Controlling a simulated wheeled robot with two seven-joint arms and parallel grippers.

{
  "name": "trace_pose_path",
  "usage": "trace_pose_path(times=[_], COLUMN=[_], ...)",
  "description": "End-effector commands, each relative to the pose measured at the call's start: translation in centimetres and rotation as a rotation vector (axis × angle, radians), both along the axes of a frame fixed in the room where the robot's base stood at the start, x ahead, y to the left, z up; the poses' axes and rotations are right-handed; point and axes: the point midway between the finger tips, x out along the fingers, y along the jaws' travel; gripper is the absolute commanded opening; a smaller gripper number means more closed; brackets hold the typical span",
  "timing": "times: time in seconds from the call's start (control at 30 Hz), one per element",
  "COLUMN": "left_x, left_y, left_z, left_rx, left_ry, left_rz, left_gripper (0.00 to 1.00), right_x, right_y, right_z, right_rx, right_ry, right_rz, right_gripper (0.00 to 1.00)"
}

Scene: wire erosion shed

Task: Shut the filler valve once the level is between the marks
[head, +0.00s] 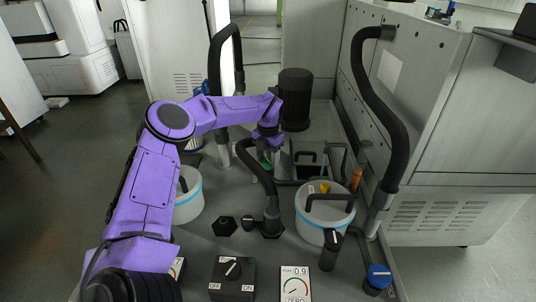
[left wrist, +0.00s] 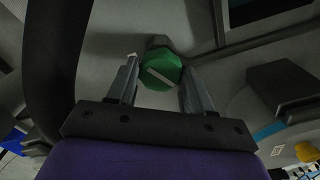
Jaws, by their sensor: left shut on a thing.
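A green valve knob (left wrist: 161,70) with a white line across its face sits between the two fingers of my left gripper (left wrist: 160,76) in the left wrist view. The gripper is shut on it; the line runs slantwise. In the head view my purple left arm reaches in from the left, and the left gripper (head: 268,136) points down beside the dark column. Only a sliver of the green knob (head: 266,163) shows below it. I cannot make out a liquid level or its marks in either view. My right gripper is in neither view.
A white bucket with a blue band (head: 310,226) stands right of the thick black hose (head: 256,168). Another bucket (head: 188,207) is partly behind my arm. In front are a rotary switch box (head: 232,288), a gauge (head: 296,283) showing 0.9 and a blue knob (head: 378,275).

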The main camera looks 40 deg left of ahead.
Motion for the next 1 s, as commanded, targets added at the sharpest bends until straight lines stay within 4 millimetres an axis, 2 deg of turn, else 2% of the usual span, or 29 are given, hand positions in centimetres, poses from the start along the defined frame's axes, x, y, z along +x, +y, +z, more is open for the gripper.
trace_pose_path(times=[0.1, 0.5, 1.0], left_x=[0.0, 0.1, 0.1], left_y=[0.1, 0.1, 0.1], left_z=[0.3, 0.2, 0.1], left_rx=[0.0, 0.0, 0.002], left_ry=[-0.002, -0.003, -0.004], left_rz=[-0.106, -0.414, -0.56], left_gripper=[0.2, 0.2, 0.2], right_x=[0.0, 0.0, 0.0], right_y=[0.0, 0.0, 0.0], right_z=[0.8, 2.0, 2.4], right_rx=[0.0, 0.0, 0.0], right_ry=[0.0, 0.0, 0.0], right_rz=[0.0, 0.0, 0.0], right_gripper=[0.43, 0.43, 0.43])
